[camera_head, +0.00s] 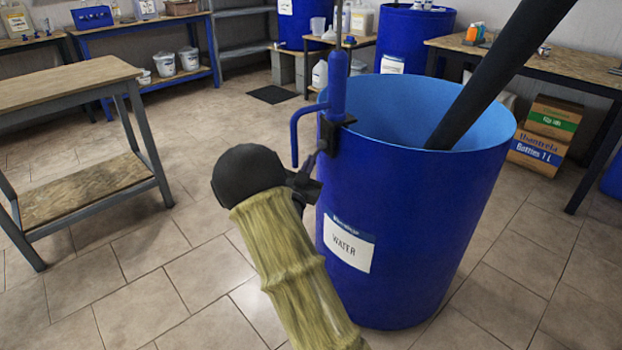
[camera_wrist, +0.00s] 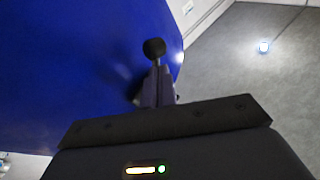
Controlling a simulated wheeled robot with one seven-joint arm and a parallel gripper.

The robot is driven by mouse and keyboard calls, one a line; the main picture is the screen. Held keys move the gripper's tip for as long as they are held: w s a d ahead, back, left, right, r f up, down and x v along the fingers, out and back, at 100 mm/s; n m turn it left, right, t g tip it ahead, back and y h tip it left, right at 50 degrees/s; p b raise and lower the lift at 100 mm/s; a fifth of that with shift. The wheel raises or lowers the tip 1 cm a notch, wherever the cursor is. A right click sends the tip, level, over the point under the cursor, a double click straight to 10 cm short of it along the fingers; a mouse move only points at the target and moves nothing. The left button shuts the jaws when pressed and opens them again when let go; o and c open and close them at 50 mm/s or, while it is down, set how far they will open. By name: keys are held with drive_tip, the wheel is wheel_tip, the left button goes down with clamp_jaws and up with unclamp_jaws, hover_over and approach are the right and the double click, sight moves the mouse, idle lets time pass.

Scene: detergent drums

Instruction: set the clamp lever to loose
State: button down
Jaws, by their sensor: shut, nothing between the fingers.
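A blue drum (camera_head: 415,225) with a WATER label stands right of centre. A dark clamp (camera_head: 333,133) sits at its left rim, holding an upright blue pipe (camera_head: 337,88) with a bent spout. In the wrist view, a round black knob on a thin stem (camera_wrist: 154,47), apparently the clamp lever, shows just beyond my fingertips against the drum. My gripper (camera_head: 308,180) is shut and empty, just below the clamp outside the drum wall; it also shows in the wrist view (camera_wrist: 157,84). I cannot tell whether it touches the lever. The lever's setting is unclear.
A thick dark pole (camera_head: 490,75) slants into the open drum. A wooden-topped table (camera_head: 60,83) stands at the left and a workbench (camera_head: 530,62) at the right. The tiled floor between the left table and drum is clear.

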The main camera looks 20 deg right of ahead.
drive_tip(key=shift+w+m+h+b, duration=0.25)
drive_tip(key=shift+m+h+b, duration=0.15)
drive_tip(key=shift+m+b, duration=0.25)
drive_tip(key=shift+r, duration=0.1)
drive_tip(key=p+v, duration=0.1)
drive_tip(key=v, duration=1.3)
drive_tip(key=shift+r, duration=0.1)
drive_tip(key=shift+w, duration=0.1)
